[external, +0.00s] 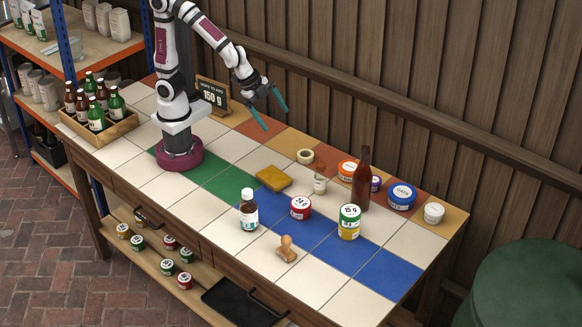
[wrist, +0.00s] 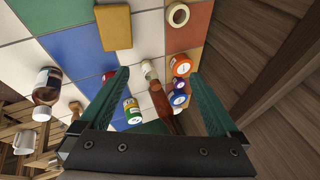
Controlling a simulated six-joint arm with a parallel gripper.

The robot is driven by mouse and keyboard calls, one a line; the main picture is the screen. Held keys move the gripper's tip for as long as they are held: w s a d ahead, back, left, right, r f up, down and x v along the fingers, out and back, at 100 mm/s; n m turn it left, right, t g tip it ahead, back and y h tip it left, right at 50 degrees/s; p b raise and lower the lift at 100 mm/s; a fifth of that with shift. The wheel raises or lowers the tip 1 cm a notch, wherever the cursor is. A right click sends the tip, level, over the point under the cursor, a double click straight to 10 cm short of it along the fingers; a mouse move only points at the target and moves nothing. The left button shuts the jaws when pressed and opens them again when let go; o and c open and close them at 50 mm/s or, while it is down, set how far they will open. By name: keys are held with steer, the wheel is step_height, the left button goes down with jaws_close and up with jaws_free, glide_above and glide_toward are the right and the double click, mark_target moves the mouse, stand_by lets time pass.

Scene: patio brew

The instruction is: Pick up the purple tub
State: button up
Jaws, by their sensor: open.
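The purple tub (external: 376,184) is a small round tub with a white lid at the back right of the tiled table. In the external view the brown bottle (external: 362,178) partly hides it. In the wrist view the purple tub (wrist: 179,85) sits between the orange tub (wrist: 181,64) and the blue tub (wrist: 180,100), inside the right finger. My gripper (external: 274,114) is open and empty, with teal fingers. It is raised above the back of the table, left of the tub and well apart from it. In the wrist view my gripper (wrist: 158,73) spreads wide.
The orange tub (external: 347,171) and blue tub (external: 402,197) flank the purple tub closely. A tape roll (external: 305,156), small clear bottle (external: 320,180), yellow sponge (external: 273,178), red tub (external: 300,208) and green-yellow jar (external: 349,222) stand nearby. A wooden wall runs along the back.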

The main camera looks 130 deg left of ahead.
steer(key=w+a+f+n+t, duration=0.1)
steer(key=w+a+f+t, duration=0.4)
steer(key=w+a, duration=0.65)
steer(key=n+t+h, duration=0.1)
steer(key=t+h, duration=0.3)
glide_toward(374, 184)
steer(key=w+f, duration=0.1)
steer(key=w, duration=0.1)
steer(key=w+a+f, duration=0.1)
steer(key=w, duration=0.1)
steer(key=w+f, duration=0.2)
steer(key=shift+w+a, duration=0.25)
steer(key=shift+a, duration=0.15)
steer(key=c, duration=1.5)
